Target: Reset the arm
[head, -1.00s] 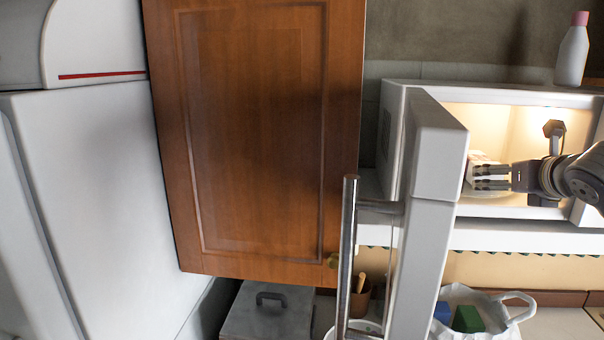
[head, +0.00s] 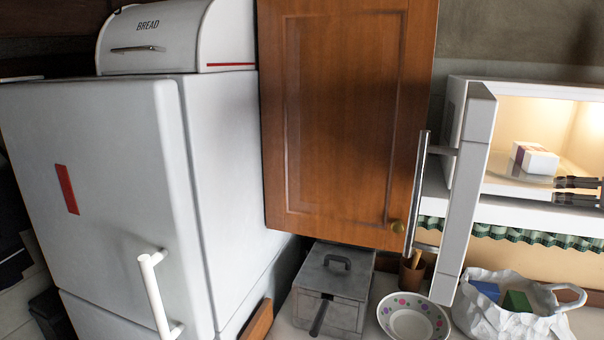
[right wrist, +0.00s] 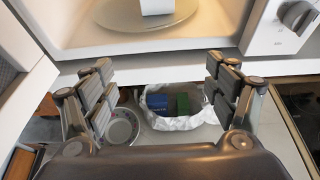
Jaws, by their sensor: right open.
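My right gripper (head: 577,190) shows at the right edge of the head view, in front of the open microwave (head: 508,212). In the right wrist view my right gripper (right wrist: 160,90) is open and empty, its fingers wide apart. A white box (head: 535,158) with a purplish end stands on the glass turntable (head: 520,175) inside the lit microwave. In the right wrist view only the lower part of the box (right wrist: 157,7) shows on the turntable (right wrist: 145,22). The gripper is outside the cavity, apart from the box. My left gripper is in neither view.
The microwave door (head: 470,190) stands open with a long metal handle (head: 417,195). Below are a white bag (head: 512,322) with blue and green boxes, a patterned bowl (head: 385,318) and a grey metal box (head: 330,300). A white fridge (head: 100,190) stands left, beneath a bread bin (head: 180,35).

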